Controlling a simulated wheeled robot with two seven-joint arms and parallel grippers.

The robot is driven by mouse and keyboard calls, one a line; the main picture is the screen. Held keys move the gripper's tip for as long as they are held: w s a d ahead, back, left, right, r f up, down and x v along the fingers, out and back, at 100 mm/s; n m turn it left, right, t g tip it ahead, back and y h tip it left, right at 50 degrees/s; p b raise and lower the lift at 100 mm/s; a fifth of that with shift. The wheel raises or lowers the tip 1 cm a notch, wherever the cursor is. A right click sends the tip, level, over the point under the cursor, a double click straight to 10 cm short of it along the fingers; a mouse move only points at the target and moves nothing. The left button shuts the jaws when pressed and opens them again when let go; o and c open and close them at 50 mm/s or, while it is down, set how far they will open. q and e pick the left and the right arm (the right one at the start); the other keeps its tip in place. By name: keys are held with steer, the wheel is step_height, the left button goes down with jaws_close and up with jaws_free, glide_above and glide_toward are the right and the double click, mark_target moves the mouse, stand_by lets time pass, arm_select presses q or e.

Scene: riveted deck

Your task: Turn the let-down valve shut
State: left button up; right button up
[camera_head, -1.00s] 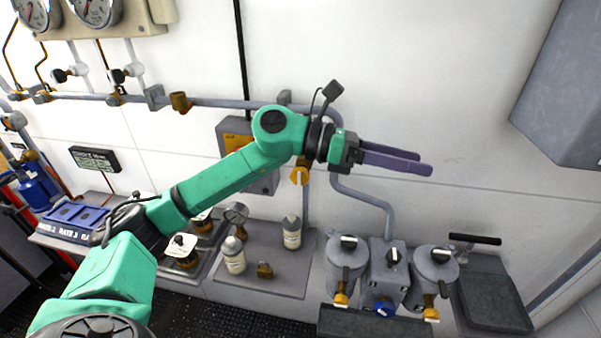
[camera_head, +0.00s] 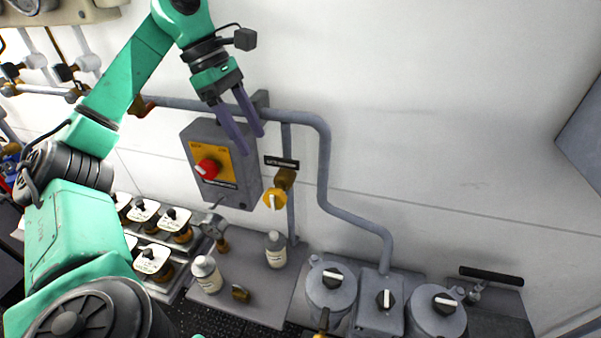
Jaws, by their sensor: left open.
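A yellow round valve knob (camera_head: 274,199) with a pale bar across its face sits on a brass body on the vertical grey pipe. A small black label plate (camera_head: 282,162) is above it, its lettering too small to read; I take this knob to be the let-down valve. My left gripper (camera_head: 252,143) is open and empty, its two purple fingers pointing down in front of the grey switch box. The fingertips are above and slightly left of the yellow knob, apart from it. My right gripper is not in view.
The grey switch box (camera_head: 197,130) with a red knob (camera_head: 207,168) is just left of the valve. Two bottles (camera_head: 206,274) (camera_head: 276,250) and a gauge (camera_head: 215,226) stand on the ledge below. Grey canisters (camera_head: 331,291) stand at lower right. The wall at right is clear.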

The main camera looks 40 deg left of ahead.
mark_target(270, 190)
arm_select(q)
steer(key=b+x, duration=0.4)
steer(key=s+b+x, duration=0.1)
steer(key=b+x, duration=0.2)
steer(key=s+b+x, duration=0.1)
steer(key=b+x, duration=0.3)
steer(key=shift+w+d+f+b, duration=0.1)
steer(key=shift+d+f+b, duration=0.05)
steer(key=shift+f+b, duration=0.25)
steer(key=shift+w+d+f, duration=0.2)
steer(key=shift+f, duration=0.2)
steer(key=shift+w+d+f, duration=0.25)
steer(key=shift+f, duration=0.15)
steer(key=shift+s, duration=0.55)
steer(key=shift+w+d, duration=0.1)
steer(key=shift+w, duration=0.05)
steer(key=shift+c, duration=0.9)
steer(key=shift+w, duration=0.15)
steer(key=c, duration=0.5)
jaws_close()
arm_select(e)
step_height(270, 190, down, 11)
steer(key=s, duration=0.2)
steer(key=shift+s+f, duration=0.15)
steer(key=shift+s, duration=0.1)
